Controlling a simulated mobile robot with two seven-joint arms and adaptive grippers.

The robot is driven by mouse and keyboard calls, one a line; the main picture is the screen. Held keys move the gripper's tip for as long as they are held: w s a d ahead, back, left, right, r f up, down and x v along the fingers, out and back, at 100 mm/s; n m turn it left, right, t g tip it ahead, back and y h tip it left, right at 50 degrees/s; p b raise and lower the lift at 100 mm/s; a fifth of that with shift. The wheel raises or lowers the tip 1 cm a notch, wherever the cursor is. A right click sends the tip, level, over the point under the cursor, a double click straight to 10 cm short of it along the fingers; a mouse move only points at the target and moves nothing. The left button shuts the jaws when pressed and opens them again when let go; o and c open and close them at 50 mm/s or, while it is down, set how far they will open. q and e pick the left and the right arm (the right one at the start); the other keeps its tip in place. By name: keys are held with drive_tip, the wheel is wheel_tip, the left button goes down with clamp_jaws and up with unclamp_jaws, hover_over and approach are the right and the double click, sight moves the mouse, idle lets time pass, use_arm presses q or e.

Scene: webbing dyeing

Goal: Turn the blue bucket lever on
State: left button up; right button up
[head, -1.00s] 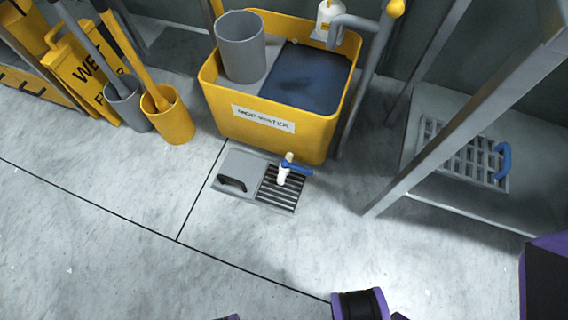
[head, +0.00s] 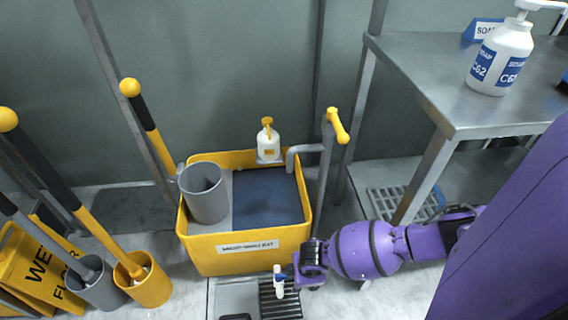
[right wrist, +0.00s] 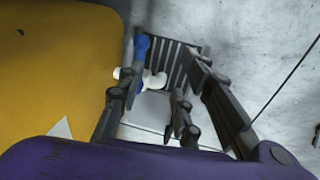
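The yellow bucket (head: 246,254) stands on the floor with dark water in its right part. A white tap (head: 278,289) is low at its front, above a floor grate, with a small blue lever (head: 283,277) at its top. My right gripper (head: 291,280) is at the tap, reaching in from the right. In the right wrist view my right gripper (right wrist: 162,75) is open. The blue lever (right wrist: 141,48) lies just past the left finger's tip, and the white tap (right wrist: 152,82) shows between the fingers. Contact cannot be told. My left gripper is not in view.
A grey cylinder (head: 205,196) sits in the bucket's left part. A faucet post with a yellow handle (head: 337,125) rises at its right. Yellow and grey holders with mops (head: 145,284) stand left. A metal table (head: 440,85) with a soap bottle (head: 500,58) is at right.

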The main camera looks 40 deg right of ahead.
drive_tip(key=w+f+b, duration=0.1)
drive_tip(key=w+d+f+b, duration=0.1)
drive_tip(key=f, duration=0.1)
drive_tip(key=w+d+f+b, duration=0.1)
drive_tip(key=f, duration=0.1)
drive_tip(key=shift+w+f+b, duration=0.25)
drive_tip(key=shift+b, duration=0.05)
drive_tip(key=shift+w+f, duration=0.15)
drive_tip(key=shift+f, duration=0.3)
drive_tip(key=c, duration=0.7)
clamp_jaws()
